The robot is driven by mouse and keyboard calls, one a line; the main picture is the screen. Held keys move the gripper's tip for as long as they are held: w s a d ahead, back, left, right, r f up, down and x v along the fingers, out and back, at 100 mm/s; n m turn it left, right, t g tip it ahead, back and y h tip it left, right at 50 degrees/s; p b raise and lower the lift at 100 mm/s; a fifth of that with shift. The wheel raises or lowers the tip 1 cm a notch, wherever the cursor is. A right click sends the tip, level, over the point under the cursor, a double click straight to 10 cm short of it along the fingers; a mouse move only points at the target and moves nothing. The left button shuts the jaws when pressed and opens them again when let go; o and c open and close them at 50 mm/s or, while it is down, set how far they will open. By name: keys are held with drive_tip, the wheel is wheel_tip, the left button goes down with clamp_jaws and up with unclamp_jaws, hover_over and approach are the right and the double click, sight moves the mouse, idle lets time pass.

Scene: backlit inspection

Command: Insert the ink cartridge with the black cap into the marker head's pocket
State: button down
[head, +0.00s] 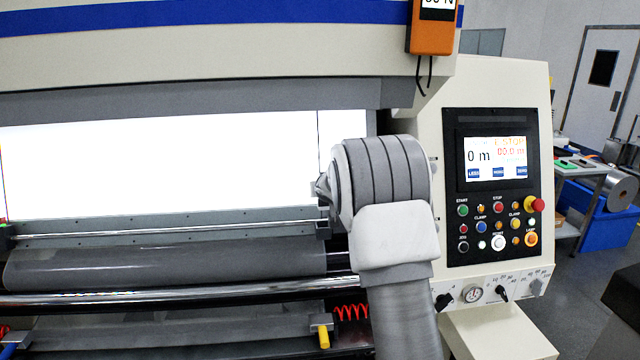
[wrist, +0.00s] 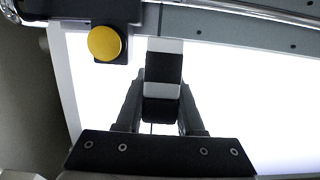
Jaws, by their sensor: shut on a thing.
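My gripper (wrist: 161,92) is shut on a block with black and white bands, which I take for the ink cartridge (wrist: 163,68). It stands between the two dark fingers in the wrist view, over the bright backlit panel. Its far white end overlaps the edge of the grey rail; I cannot tell whether they touch. A dark block with a round yellow knob (wrist: 105,43) sits just left of it on the rail. I cannot tell whether this block is the marker head, and no pocket opening shows. In the head view my arm hides the cartridge and most of the gripper.
The bright panel (head: 160,165) lies behind a grey rail (head: 170,225) and rollers (head: 170,268). A control panel (head: 497,190) with a screen and several buttons stands right of my arm. An orange device (head: 431,32) hangs above, with its cables dangling.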

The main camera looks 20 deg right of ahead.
sight(322, 221)
drive_tip(key=shift+w+d, duration=0.1)
drive_tip(key=shift+w, duration=0.2)
drive_tip(key=shift+f+b, duration=2.5)
drive_tip(key=shift+f, duration=0.05)
drive_tip(key=shift+s+f+b, duration=0.15)
drive_tip(key=shift+f+b, duration=1.45)
drive_tip(key=shift+b, duration=0.05)
idle(0.3)
drive_tip(key=shift+c, duration=2.2)
unclamp_jaws()
